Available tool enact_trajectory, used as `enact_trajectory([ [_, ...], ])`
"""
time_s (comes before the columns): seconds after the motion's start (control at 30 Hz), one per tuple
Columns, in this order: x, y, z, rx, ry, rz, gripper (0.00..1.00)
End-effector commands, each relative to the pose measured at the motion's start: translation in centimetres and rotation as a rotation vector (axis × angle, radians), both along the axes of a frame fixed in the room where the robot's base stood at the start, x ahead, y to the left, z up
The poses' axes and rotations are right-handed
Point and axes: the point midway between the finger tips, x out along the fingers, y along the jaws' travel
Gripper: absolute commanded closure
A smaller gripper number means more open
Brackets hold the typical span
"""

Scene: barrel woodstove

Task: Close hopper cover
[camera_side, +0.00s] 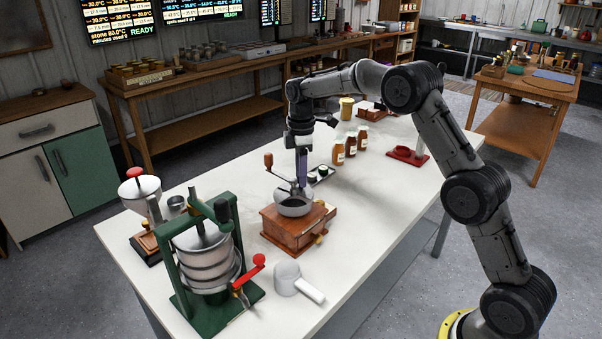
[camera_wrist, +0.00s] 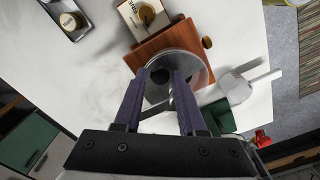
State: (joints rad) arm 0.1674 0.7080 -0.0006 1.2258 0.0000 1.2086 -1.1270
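A wooden box grinder (camera_side: 290,236) with a small drawer stands on the white table. Its round grey metal hopper (camera_side: 294,208) sits on top, and a crank with a wooden knob (camera_side: 268,160) rises at its left. My gripper (camera_side: 302,182) points down right over the hopper. In the wrist view my gripper (camera_wrist: 167,72) has its two purple fingers apart, with the tips over the hopper (camera_wrist: 197,68) and a dark round opening (camera_wrist: 160,75) between them. I see nothing clamped between the fingers. The fingers hide part of the hopper, and I cannot make out the cover's edge or whether the fingertips touch it.
A green-framed press (camera_side: 207,260) with a red-knobbed crank stands front left of the grinder. A white scoop (camera_side: 290,280) lies in front. A small tray (camera_side: 320,174) and brown jars (camera_side: 345,150) stand behind. A red stand (camera_side: 408,154) is farther right. The table's right front is clear.

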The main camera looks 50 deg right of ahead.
Motion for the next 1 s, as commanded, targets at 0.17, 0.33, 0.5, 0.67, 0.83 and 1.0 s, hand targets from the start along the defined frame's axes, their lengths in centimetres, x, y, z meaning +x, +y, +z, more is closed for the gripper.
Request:
enact_trajectory([
  [0.17,0.0,0.0,0.0,0.0,0.0,0.0,0.94],
  [0.33,0.0,0.0,0.0,0.0,0.0,0.0,1.0],
  [0.5,0.0,0.0,0.1,-0.001,-0.001,-0.007,1.0],
  [0.67,-0.2,0.0,0.1,-0.001,-0.001,-0.046,1.0],
  [0.83,-0.5,0.0,0.1,0.0,-0.001,-0.139,1.0],
  [1.0,-1.0,0.0,0.1,0.0,-0.003,-0.279,1.0],
])
